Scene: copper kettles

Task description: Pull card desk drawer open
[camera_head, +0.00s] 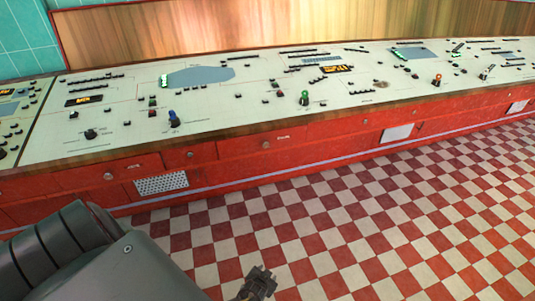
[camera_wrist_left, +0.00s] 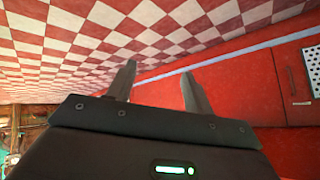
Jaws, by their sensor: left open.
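A long red desk runs across the head view, with flush, closed-looking drawer fronts along its face. One drawer front (camera_head: 236,149) has a small round knob (camera_head: 266,145) and a small label whose text is too small to read. Another drawer front (camera_head: 78,179) to the left has a similar knob (camera_head: 108,176). I cannot tell which is the card desk drawer. My left gripper (camera_head: 258,283) is low in front of the desk, over the floor, apart from the drawers. In the left wrist view its two fingers (camera_wrist_left: 158,68) are spread and empty, with a red panel (camera_wrist_left: 235,85) beyond. My right gripper is out of view.
The pale desktop (camera_head: 330,92) carries several switches and coloured knobs. A perforated vent (camera_head: 161,183) and a white plate (camera_head: 397,133) are on the desk front. The checkered floor (camera_head: 380,220) before the desk is clear.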

